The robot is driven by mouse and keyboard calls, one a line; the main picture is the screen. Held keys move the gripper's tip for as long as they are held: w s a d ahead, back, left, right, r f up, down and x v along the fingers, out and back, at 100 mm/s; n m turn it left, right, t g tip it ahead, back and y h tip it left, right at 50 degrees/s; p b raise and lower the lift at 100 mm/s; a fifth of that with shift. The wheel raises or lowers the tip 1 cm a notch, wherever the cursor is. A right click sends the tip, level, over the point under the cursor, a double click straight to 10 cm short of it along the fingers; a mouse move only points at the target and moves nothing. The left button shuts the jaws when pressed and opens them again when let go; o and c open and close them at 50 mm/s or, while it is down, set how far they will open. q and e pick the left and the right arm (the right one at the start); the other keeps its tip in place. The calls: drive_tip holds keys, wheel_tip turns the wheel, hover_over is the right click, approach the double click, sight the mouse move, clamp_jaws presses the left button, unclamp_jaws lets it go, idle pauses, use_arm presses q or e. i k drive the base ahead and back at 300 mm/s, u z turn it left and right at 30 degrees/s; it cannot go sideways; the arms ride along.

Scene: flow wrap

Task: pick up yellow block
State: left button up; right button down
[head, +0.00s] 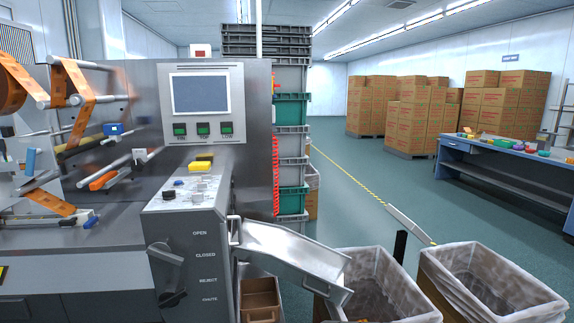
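A yellow block (199,167) sits on top of the grey metal control box (187,190) that juts out from the front of the wrapping machine. A second yellow patch shows just behind and above it, against the steel panel; I cannot tell whether it is a reflection or another piece. Neither of my grippers is in view.
Small dark and blue controls (169,194) are near the block. The machine's screen panel (201,100) rises behind it. A metal chute (293,249) slopes right toward two lined bins (380,280). Stacked crates (291,110) stand behind. A blue workbench (500,160) is at right.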

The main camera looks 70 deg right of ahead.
sight(195, 167)
drive_tip(key=z, duration=2.1)
